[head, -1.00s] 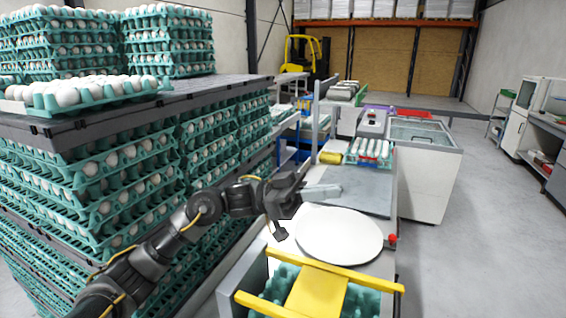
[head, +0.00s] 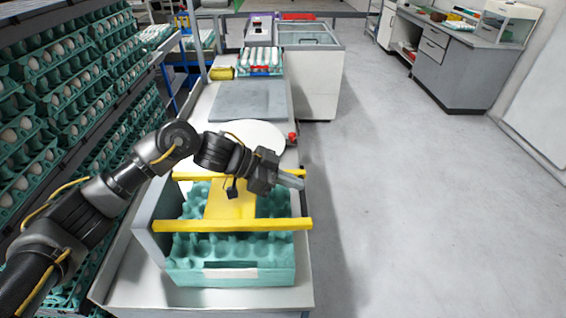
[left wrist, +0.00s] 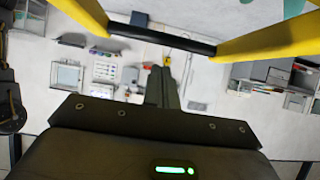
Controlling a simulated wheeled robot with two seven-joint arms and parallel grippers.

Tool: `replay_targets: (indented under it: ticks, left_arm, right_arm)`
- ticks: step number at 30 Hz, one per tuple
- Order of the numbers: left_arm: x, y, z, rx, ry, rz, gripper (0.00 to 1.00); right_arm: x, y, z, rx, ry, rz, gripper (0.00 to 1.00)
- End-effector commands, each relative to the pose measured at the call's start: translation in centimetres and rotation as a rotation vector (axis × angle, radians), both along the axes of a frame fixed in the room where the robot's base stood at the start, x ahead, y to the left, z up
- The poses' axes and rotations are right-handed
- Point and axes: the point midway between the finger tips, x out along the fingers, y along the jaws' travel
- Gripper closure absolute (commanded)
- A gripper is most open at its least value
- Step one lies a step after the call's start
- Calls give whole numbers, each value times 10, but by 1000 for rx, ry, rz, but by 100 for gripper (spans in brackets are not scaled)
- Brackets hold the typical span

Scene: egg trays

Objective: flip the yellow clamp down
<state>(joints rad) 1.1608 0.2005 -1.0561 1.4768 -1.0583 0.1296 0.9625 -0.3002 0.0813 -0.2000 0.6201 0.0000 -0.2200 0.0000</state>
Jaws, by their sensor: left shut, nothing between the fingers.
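The yellow clamp (head: 232,226), two bars joined by a wide plate, lies across the open top of a holder with teal egg trays (head: 230,268) at the near end of the workbench. My left gripper (head: 290,180) is shut and empty, at the clamp's right side near its far bar. My arm and wrist hide part of that bar and plate. I cannot tell whether the gripper touches the clamp. In the left wrist view, the shut fingers (left wrist: 162,90) point toward a black bar between yellow parts (left wrist: 265,42). My right gripper is not in view.
A white round plate (head: 258,133) and a grey slab (head: 245,100) lie beyond the clamp. A red button (head: 292,138) is at the bench's right edge. Stacked egg trays (head: 60,130) stand close on the left. The floor (head: 400,210) on the right is clear.

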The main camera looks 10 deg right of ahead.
Motion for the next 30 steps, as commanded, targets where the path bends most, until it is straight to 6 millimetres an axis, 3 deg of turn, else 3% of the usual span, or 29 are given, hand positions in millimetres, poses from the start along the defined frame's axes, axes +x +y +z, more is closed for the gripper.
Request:
replay_targets:
  ticks: [4,12,25,30]
  left_arm:
    - [0,-3,-20,61,-8,1,100]
    - [0,-4,-38,114,-12,-1,100]
    - [-2,-3,-45,126,-8,-2,100]
    - [-1,2,-37,124,-9,-2,100]
  right_arm:
    - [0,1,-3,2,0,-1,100]
    - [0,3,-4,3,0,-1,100]
    - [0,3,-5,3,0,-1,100]
    - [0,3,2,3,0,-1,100]
